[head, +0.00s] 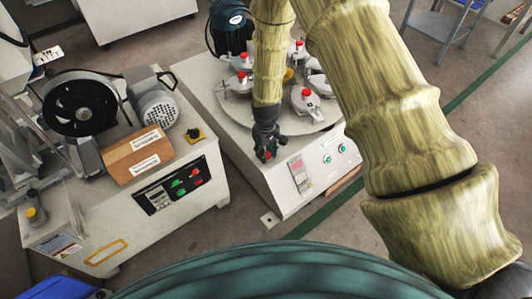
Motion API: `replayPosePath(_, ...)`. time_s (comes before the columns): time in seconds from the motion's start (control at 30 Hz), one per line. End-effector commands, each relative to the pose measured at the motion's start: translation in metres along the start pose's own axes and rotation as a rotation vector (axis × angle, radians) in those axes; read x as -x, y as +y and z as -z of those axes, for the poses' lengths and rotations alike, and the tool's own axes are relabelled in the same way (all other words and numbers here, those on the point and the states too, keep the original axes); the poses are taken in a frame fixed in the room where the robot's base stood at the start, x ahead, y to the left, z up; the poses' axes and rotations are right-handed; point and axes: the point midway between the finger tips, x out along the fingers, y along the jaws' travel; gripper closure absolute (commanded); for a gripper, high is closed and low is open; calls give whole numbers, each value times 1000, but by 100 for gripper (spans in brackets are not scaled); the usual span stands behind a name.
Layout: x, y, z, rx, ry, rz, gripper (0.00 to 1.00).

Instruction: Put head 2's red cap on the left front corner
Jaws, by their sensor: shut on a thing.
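The white test machine (235,110) stands in the middle, with a round turntable carrying several grey-white heads. Red caps show on several heads, among them the front right head (306,93) and the left head (242,77). I cannot read which is head 2. My gripper (267,153) points down over the machine's front left part, close to its front edge. It is shut on a small red cap (267,156), which shows between the fingertips. I cannot tell whether the cap touches the top. My arm hides part of the turntable.
Another machine (205,165) stands at left with a cardboard box (137,155), a black wheel (80,103) and a motor (158,108) on it. A control panel (300,170) is on the test machine's front. A blue-grey trolley (435,25) stands at the back right.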

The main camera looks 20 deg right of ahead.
Motion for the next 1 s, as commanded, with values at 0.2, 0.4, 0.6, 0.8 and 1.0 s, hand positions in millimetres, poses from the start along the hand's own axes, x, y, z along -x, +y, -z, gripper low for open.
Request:
replayPosePath(0.2,-3,0,0,0,0,0,75)
replayPosePath(0.4,-2,0,0,0,0,0,46)
replayPosePath(0.6,-2,0,0,0,0,0,46)
replayPosePath(0.8,9,0,0,0,0,0,46)
replayPosePath(1.0,43,0,0,-1,2,0,46)
